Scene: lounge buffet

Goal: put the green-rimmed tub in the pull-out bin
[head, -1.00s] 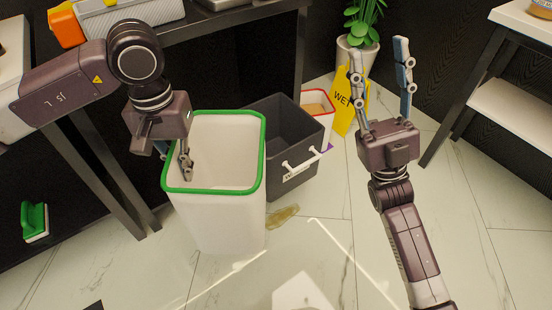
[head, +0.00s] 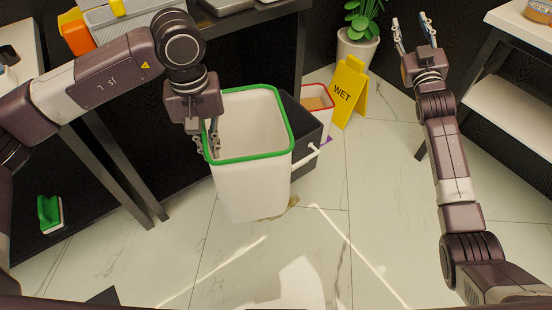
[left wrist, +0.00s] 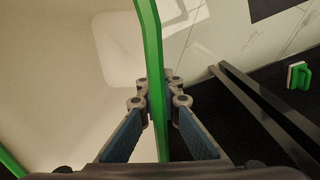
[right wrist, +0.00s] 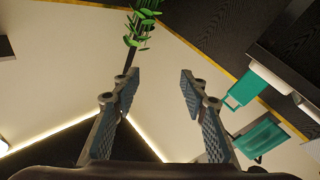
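The green-rimmed tub (head: 250,190) is a white upright tub with a green rim, left of centre in the head view. My left gripper (head: 207,145) is shut on its left rim, one finger inside and one outside. In the left wrist view the green rim (left wrist: 150,45) runs between the fingertips (left wrist: 157,95). The pull-out bin (head: 305,125) is dark grey with a white handle, behind the tub and largely hidden by it. Whether the tub touches the floor is unclear. My right gripper (head: 412,32) is open and empty, far to the right.
A red-rimmed white tub (head: 317,98) stands behind the dark bin. A yellow wet-floor sign (head: 348,92) and a potted plant (head: 357,45) are beyond it. A dark-framed table (head: 120,170) is at left, a shelf stand (head: 505,95) at right. The floor (head: 370,220) in front is clear.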

